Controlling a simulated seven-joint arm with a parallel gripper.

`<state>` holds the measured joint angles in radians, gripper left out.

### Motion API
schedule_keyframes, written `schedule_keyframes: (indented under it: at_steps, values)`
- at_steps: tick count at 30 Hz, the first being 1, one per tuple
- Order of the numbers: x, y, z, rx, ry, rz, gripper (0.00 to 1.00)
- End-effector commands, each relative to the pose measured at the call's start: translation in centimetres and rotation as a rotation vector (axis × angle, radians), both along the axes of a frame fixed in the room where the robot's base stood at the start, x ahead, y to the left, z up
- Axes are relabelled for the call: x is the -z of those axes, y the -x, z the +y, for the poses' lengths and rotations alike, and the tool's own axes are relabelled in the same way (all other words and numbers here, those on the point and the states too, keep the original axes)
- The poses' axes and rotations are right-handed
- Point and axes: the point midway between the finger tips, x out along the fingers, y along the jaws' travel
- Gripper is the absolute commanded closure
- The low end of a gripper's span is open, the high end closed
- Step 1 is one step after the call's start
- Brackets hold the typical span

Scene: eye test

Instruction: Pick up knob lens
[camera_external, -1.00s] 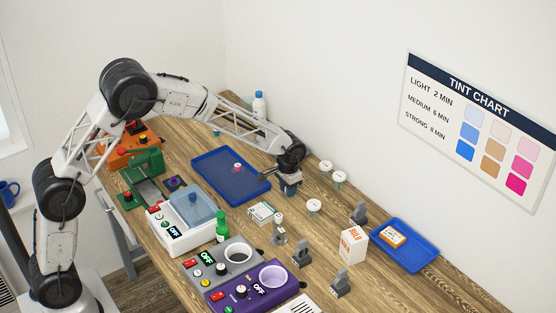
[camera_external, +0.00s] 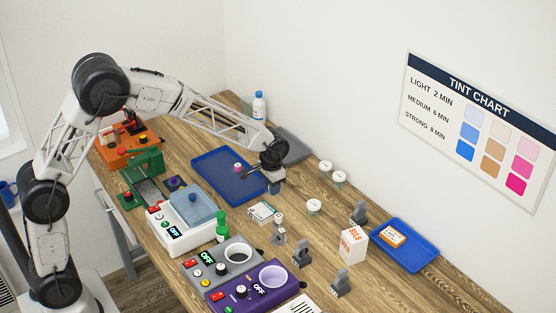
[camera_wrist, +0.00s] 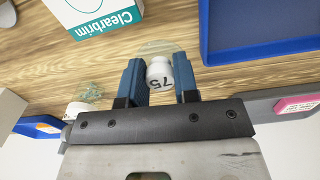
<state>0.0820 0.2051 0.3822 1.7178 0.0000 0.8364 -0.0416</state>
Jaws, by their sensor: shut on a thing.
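My gripper (camera_wrist: 160,88) is shut on a knob lens (camera_wrist: 160,70) in the wrist view. The lens has a white knob marked 75, between the two blue fingers, and a clear, faintly tinted disc beyond it. In the external view my gripper (camera_external: 274,187) is at the right edge of the large blue tray (camera_external: 212,188), and I cannot make out the held lens there. I cannot tell its exact height over the wood. Similar white-topped pieces stand right of my gripper, at the back (camera_external: 325,166), beside it (camera_external: 339,177), and in front (camera_external: 313,206).
A small reddish-knobbed piece (camera_external: 237,167) is in the large blue tray. A grey tray (camera_external: 293,147) is behind my wrist. A Clearbrim box (camera_external: 264,212) lies in front of my gripper. Grey holders (camera_external: 301,253), a white carton (camera_external: 353,245) and a smaller blue tray (camera_external: 428,246) stand right.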

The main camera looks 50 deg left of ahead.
Motion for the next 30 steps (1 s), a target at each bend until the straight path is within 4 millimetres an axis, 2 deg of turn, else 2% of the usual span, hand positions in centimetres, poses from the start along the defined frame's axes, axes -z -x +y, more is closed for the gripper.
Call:
schedule_keyframes:
  at_steps: [6,15,21,30]
  values:
    - [-0.4,3.7,0.3,0.0,0.0,0.0,0.94]
    - [-0.7,7.4,0.6,0.0,0.0,0.0,0.94]
    - [-0.8,8.8,0.7,0.0,0.0,0.001,0.94]
    - [-0.8,9.3,0.7,0.0,0.0,0.0,0.94]
